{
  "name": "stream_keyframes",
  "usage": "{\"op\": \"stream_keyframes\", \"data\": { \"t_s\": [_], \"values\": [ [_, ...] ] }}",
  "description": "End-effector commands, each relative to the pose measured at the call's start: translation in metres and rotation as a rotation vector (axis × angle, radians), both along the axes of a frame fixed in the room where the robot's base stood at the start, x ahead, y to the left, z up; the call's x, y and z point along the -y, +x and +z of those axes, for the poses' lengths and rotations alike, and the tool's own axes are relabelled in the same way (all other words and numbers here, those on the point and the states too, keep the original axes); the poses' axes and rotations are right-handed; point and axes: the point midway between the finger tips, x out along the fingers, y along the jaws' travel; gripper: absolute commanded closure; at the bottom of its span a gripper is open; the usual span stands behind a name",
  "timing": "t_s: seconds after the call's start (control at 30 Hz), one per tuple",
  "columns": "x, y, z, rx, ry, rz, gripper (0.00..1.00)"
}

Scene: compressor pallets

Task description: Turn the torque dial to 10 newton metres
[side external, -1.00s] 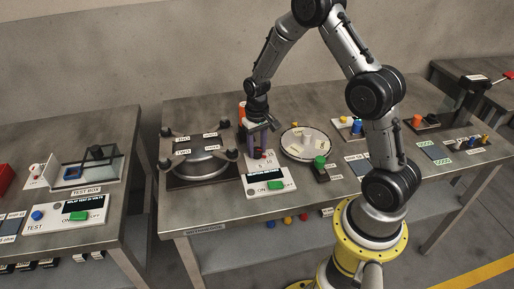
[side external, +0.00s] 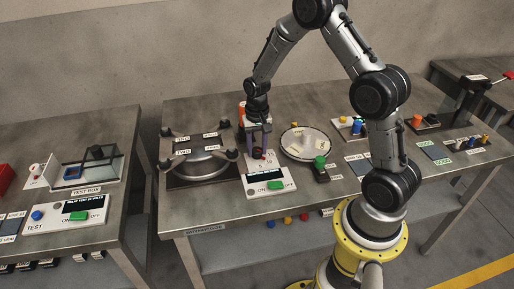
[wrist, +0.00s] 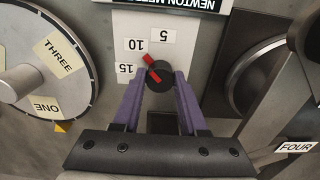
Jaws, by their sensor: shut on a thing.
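The torque dial (wrist: 159,75) is a round dark knob with a red bar on a white plate with the numbers 5, 10 and 15. The upper end of the red bar points up-left, towards the 10. My gripper (wrist: 160,84) has its two purple fingers shut on the dial, one on each side. In the side external view, my gripper (side external: 258,151) stands upright over the white dial unit (side external: 254,187), and the fingers partly hide the knob.
A round labelled plate (side external: 305,143) lies close on the right. A green switch (side external: 275,185) sits in front on the dial unit. An orange-red cylinder (side external: 242,110) stands behind my gripper.

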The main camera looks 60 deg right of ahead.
Motion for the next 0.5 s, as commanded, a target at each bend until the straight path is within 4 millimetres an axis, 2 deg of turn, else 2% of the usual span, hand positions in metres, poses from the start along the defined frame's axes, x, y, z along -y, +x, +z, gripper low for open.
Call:
{"op": "stream_keyframes", "data": {
  "t_s": [0.07, 0.1, 0.27, 0.5],
  "values": [
    [0.0006, 0.0011, 0.0017, 0.004, -0.001, 0.001, 1.0],
    [0.0006, 0.0011, 0.0017, 0.004, -0.001, 0.001, 0.56],
    [0.0005, 0.0008, 0.0012, 0.002, -0.001, 0.001, 0.28],
    [0.0003, 0.0004, 0.0006, 0.001, 0.0, 0.001, 0.28]
  ]
}}
